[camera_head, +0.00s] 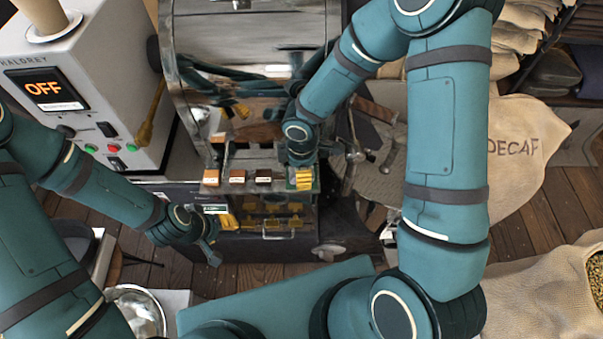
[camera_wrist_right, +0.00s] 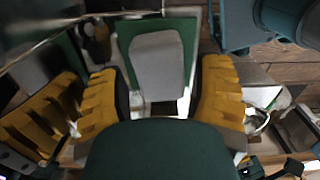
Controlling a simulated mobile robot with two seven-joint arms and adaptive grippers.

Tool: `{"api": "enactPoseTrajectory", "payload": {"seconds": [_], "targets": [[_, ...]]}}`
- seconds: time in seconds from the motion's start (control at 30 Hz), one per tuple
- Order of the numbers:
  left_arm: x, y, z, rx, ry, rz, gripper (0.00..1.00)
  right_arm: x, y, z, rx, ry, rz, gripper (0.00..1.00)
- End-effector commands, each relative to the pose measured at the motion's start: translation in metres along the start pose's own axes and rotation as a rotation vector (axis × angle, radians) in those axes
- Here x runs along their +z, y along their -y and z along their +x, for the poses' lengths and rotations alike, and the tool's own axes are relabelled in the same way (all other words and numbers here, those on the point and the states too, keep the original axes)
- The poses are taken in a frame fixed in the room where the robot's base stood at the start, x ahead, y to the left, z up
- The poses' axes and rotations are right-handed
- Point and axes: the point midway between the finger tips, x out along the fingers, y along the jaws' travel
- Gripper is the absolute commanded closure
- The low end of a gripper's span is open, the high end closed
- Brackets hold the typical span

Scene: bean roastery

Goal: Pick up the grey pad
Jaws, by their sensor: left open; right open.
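The grey pad (camera_wrist_right: 158,62) shows in the right wrist view as a rounded, tapering flat piece with a green border (camera_wrist_right: 190,40) around it. My right gripper (camera_wrist_right: 160,85) is open, with one yellow finger to each side of the pad in that view; I cannot tell whether they touch it. In the head view my right gripper (camera_head: 303,180) is over the right end of the roaster's front ledge. There it hides the pad, and only a bit of green shows beside it. My left gripper (camera_head: 226,222) is open and low in front of the roaster, away from the pad.
Small orange, brown and dark blocks (camera_head: 237,177) stand in a row left of my right gripper. The shiny roaster drum (camera_head: 250,60) is close behind and mirrors my gripper. A white machine reading OFF (camera_head: 45,88) is at left. A DECAF sack (camera_head: 520,150) is at right.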

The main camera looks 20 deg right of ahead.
Motion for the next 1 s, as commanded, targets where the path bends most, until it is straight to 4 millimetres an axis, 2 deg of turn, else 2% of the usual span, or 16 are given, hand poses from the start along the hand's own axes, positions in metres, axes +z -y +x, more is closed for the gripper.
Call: {"api": "enactPoseTrajectory", "payload": {"seconds": [0.1,0.33,0.43,0.47,0.83,1.0], "targets": [[0.000,0.001,0.002,-0.001,0.000,0.000,0.53,0.000,0.000,0.007,0.000,0.001,0.001,0.35],[0.000,0.000,0.001,0.000,0.000,0.000,0.53,0.000,0.000,0.006,0.001,0.001,0.001,0.36],[0.000,0.000,0.001,0.000,0.000,0.000,0.53,0.000,0.000,0.006,0.001,0.001,0.001,0.71],[0.000,0.000,0.001,0.000,0.000,0.000,0.53,0.000,0.000,0.006,0.001,0.001,0.001,0.77],[0.000,0.000,0.001,0.000,0.000,0.000,0.53,0.000,0.000,0.004,0.001,0.000,0.001,0.77],[0.000,-0.001,-0.002,0.000,0.000,0.000,0.53,0.000,-0.001,-0.007,0.003,-0.001,0.001,0.77]]}}
